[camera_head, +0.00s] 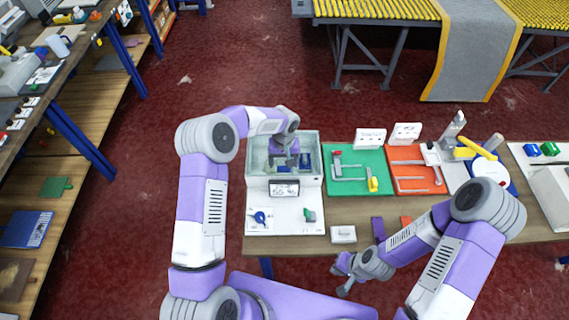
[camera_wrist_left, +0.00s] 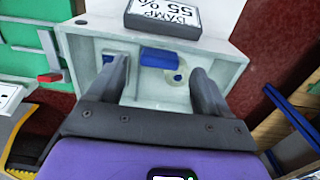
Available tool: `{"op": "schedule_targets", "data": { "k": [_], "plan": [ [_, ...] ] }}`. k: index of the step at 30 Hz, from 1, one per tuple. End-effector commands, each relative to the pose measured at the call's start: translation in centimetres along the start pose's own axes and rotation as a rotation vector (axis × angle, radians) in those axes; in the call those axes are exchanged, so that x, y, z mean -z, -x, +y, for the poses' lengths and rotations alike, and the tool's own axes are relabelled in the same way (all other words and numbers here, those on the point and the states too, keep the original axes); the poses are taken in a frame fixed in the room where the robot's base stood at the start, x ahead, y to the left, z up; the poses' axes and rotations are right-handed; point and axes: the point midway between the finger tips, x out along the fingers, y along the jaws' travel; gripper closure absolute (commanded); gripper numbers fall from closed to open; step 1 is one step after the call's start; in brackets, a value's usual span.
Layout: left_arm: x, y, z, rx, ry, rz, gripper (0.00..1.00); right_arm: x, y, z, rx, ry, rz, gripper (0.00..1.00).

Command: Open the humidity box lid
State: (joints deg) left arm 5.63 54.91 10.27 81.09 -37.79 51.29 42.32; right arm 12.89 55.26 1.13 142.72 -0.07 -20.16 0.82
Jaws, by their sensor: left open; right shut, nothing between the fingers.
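The humidity box (camera_head: 251,170) is a pale box with a greenish, see-through-looking top and a display reading 55 % (camera_head: 285,189) on its front. My left gripper (camera_head: 291,160) is over the box, fingers pointing down at it. In the left wrist view its open fingers (camera_wrist_left: 161,78) are apart, with the box wall (camera_wrist_left: 83,60) around them and a blue block (camera_wrist_left: 159,57) seen between them. I cannot tell whether the clear lid is shut or whether the fingers touch it. My right gripper (camera_head: 347,273) is shut and empty, in front of the table edge.
A green board (camera_head: 345,190) and a red board (camera_head: 400,165) with fixtures lie right of the box. A white board (camera_head: 285,222) with a blue item lies in front of it. A small white box (camera_head: 343,234) stands near the table's front edge.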

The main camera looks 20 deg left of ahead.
Motion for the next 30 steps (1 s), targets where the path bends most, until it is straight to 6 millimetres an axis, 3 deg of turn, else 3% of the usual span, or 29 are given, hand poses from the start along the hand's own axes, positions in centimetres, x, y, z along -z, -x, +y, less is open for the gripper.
{"op": "schedule_targets", "data": {
  "k": [7, 17, 30],
  "plan": [
    [0.0, -3.0, 0.0, -0.002, 0.001, -0.001, 0.21, 0.0, 0.5, -0.2, 0.000, 0.000, 0.000, 1.00],
    [0.0, -3.6, 0.0, -0.002, 0.000, 0.000, 0.21, 0.0, 0.6, -0.2, 0.000, 0.000, 0.001, 1.00],
    [0.0, -3.6, 0.0, -0.002, -0.001, 0.000, 0.86, 0.0, 0.6, -0.2, 0.000, 0.000, 0.000, 1.00]
  ]
}}
